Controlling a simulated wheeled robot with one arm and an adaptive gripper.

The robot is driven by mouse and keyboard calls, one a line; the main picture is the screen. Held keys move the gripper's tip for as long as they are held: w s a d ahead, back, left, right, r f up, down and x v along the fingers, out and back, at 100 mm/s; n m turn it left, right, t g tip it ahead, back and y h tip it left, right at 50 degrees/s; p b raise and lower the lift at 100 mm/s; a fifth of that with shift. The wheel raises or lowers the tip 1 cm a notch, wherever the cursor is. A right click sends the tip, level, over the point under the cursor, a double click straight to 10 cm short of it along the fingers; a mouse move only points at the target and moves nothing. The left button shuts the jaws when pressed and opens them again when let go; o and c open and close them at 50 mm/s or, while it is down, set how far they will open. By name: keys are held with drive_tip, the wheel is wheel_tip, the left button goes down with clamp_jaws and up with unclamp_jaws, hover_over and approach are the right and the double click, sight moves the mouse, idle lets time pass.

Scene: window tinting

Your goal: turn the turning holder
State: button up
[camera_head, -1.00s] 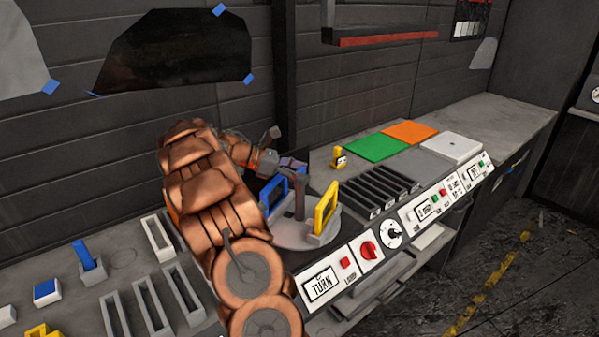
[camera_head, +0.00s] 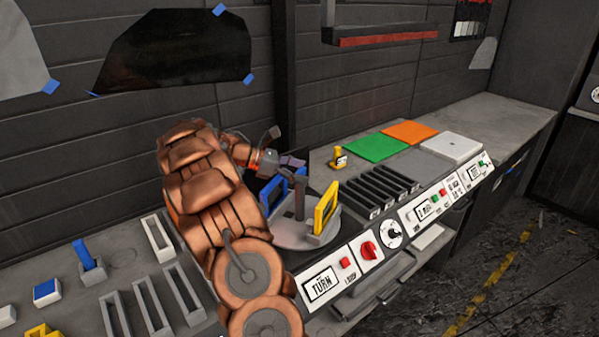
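The turning holder is a round grey turntable (camera_head: 292,238) set in the bench, with a central post (camera_head: 299,203). A yellow frame (camera_head: 326,208) stands upright on its right side and a blue frame (camera_head: 273,190) on its left side, partly hidden by my copper arm. My gripper (camera_head: 292,164) is at the far side of the holder, close behind the top of the post and the blue frame. Its fingers are small and dark here, so whether they touch anything or are open cannot be made out.
A panel marked TURN (camera_head: 322,284) with a red knob (camera_head: 369,250) and a dial (camera_head: 392,235) runs along the bench front. Empty grey slots (camera_head: 150,305) lie left.

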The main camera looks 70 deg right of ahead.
idle(0.3)
drive_tip(key=v, duration=1.2)
drive_tip(key=shift+c, duration=0.2)
